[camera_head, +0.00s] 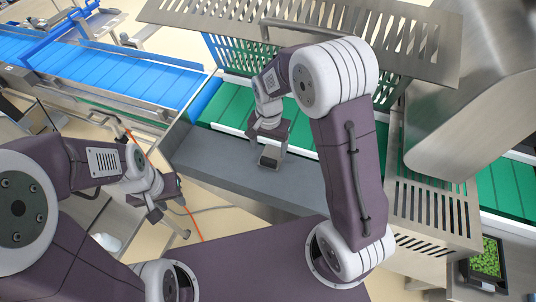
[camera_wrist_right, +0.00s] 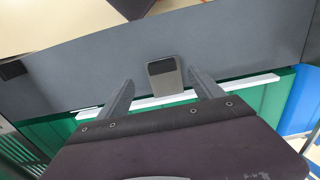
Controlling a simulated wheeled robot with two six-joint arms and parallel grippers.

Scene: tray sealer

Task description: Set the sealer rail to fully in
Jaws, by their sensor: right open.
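The white rail (camera_head: 302,153) runs along the near edge of the green conveyor belt. It also shows in the right wrist view (camera_wrist_right: 250,83). A small grey block with a dark face (camera_wrist_right: 165,77), which looks like the rail's handle, stands over the grey ledge against the rail; in the head view the block (camera_head: 269,158) shows just below my right gripper (camera_head: 268,150). My right gripper is open, with one finger on each side of the block and gaps to both. My left gripper (camera_head: 172,205) hangs at the left, away from the rail; its finger gap is unclear.
The grey ledge (camera_head: 210,165) lies in front of the belt. Slotted metal guards (camera_head: 420,40) stand above and right (camera_head: 435,215). A blue conveyor (camera_head: 120,70) lies at the left. A black tray with green contents (camera_head: 466,268) sits at the lower right.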

